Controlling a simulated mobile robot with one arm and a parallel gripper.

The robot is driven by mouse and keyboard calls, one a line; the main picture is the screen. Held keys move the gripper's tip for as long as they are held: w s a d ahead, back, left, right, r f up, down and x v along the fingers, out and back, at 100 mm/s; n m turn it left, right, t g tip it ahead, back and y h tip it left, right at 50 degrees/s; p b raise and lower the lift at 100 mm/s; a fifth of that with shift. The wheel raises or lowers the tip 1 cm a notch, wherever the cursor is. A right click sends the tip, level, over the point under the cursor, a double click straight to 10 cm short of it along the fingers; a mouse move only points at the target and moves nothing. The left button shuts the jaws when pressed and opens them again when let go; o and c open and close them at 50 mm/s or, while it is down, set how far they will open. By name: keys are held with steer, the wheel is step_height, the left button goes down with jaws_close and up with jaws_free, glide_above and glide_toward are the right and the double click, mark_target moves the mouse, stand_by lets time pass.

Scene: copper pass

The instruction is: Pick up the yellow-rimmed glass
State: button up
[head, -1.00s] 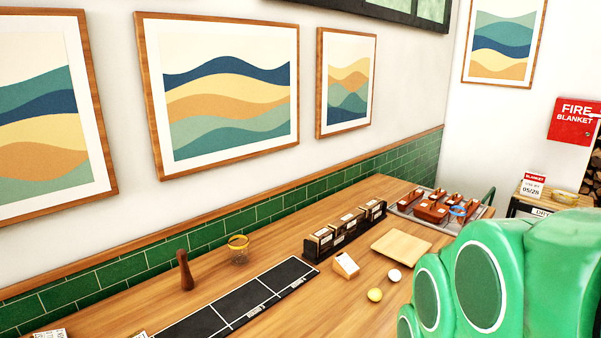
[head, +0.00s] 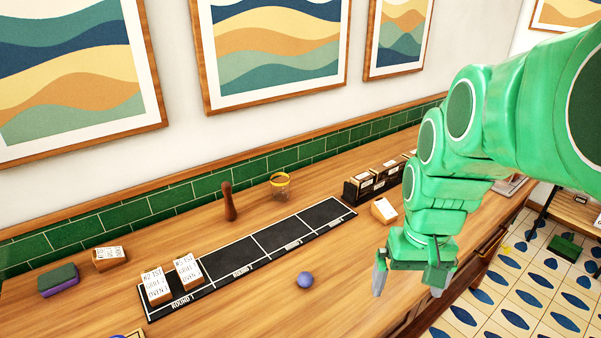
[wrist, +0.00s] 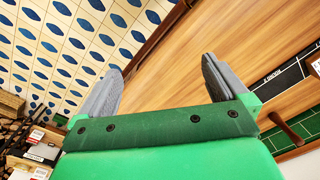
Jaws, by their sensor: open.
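The yellow-rimmed glass (head: 280,186) stands upright on the wooden counter, near the green tile wall, in the middle of the head view. It is clear, with a yellow band at its rim. My gripper (head: 408,290) hangs at the counter's front edge, to the right of the glass and nearer the camera. Its two grey fingers are apart, with nothing between them. The wrist view also shows the open fingers (wrist: 160,80) over the counter edge and the tiled floor. The glass does not show in the wrist view.
A dark wooden pepper mill (head: 229,203) stands just left of the glass. A black marked mat (head: 235,262) lies in front, with two ticket blocks (head: 156,287) on its left end. A blue ball (head: 305,280) lies nearer. A black box row (head: 372,184) stands to the right.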

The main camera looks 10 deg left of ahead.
steer(key=w+a+n+t, duration=0.1)
steer(key=w+a, duration=0.2)
steer(key=w, duration=0.5)
steer(key=w+a+n, duration=0.1)
steer(key=w+a, duration=0.2)
steer(key=w, duration=0.6)
steer(key=n+t+y, duration=0.3)
steer(key=t, duration=0.1)
glide_toward(280, 186)
steer(key=w+a+f, duration=0.1)
steer(key=w+f, duration=0.3)
steer(key=shift+w+a+f+n, duration=0.1)
steer(key=shift+a+f+n, duration=0.2)
steer(key=shift+a, duration=0.15)
steer(key=shift+d+x, duration=0.15)
steer(key=shift+x, duration=1.7)
steer(key=shift+d+x, duration=0.1)
steer(key=shift+x, duration=1.75)
steer(key=shift+w, duration=0.1)
steer(key=c, duration=1.1)
